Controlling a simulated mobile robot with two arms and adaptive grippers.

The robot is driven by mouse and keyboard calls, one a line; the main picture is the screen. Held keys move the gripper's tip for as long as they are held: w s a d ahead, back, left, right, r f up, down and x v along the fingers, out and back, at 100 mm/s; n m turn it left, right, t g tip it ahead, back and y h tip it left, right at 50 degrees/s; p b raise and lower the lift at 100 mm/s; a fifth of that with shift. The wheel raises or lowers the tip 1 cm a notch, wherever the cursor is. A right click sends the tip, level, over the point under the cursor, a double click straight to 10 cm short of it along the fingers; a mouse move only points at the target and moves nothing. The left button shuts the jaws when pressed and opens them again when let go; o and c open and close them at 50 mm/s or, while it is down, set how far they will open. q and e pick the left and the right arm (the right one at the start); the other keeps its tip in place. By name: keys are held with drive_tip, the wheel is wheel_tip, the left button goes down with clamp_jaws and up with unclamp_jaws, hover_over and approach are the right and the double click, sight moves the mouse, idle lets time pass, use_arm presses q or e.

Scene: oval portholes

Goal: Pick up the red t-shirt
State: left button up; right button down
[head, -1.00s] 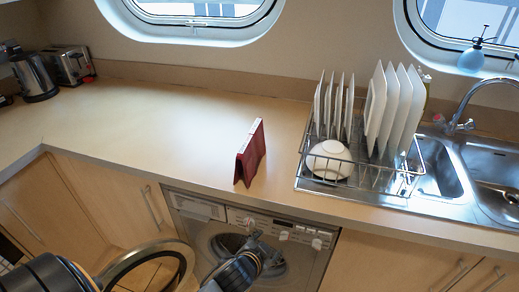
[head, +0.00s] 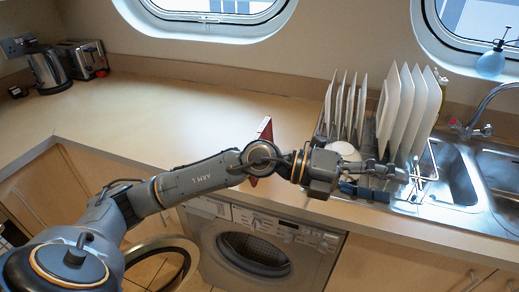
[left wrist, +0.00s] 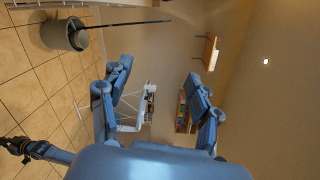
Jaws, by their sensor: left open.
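The red t-shirt (head: 265,131) is a folded red piece standing on the counter, left of the dish rack. In the head view my left arm crosses in front of it and hides most of it; only its upper edge and a bit at the bottom show. My left gripper (head: 390,183) is open and empty, well to the right of the t-shirt, over the front of the dish rack. In the left wrist view its two blue fingers (left wrist: 155,85) are spread apart with nothing between them, and the t-shirt does not show. My right gripper is not in the head view.
The wire dish rack (head: 430,165) holds several white plates (head: 395,105) and a bowl (head: 345,151). The sink (head: 455,180) is to its right. A kettle (head: 47,70) and toaster (head: 82,58) stand far left. The counter's left half (head: 160,110) is clear. The washing machine (head: 270,245) is below.

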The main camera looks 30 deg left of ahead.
use_arm(q)
drive_tip(key=w+a+f+m+y, duration=0.1)
drive_tip(key=a+f+m+y, duration=0.1)
drive_tip(key=a+f+y, duration=0.15)
drive_tip(key=n+y, duration=0.4)
drive_tip(key=y, duration=1.1)
approach(253, 139)
drive_tip(key=shift+h+x, duration=0.25)
drive_tip(key=shift+x, duration=0.95)
drive_tip(key=shift+a+f, duration=0.25)
drive_tip(key=shift+f, duration=0.1)
drive_tip(key=p+x, duration=0.1)
drive_tip(key=x, duration=0.6)
drive_tip(key=shift+w+f+p, duration=0.25)
drive_tip(key=shift+w+p, duration=0.05)
drive_tip(key=shift+w, duration=0.05)
drive_tip(key=shift+w+f, duration=0.15)
drive_tip(key=shift+w, duration=0.05)
drive_tip(key=p+x, duration=0.2)
drive_tip(key=x, duration=0.2)
drive_tip(key=shift+w, duration=0.3)
drive_tip(key=shift+w+f, duration=0.1)
drive_tip(key=shift+f, duration=0.15)
clamp_jaws()
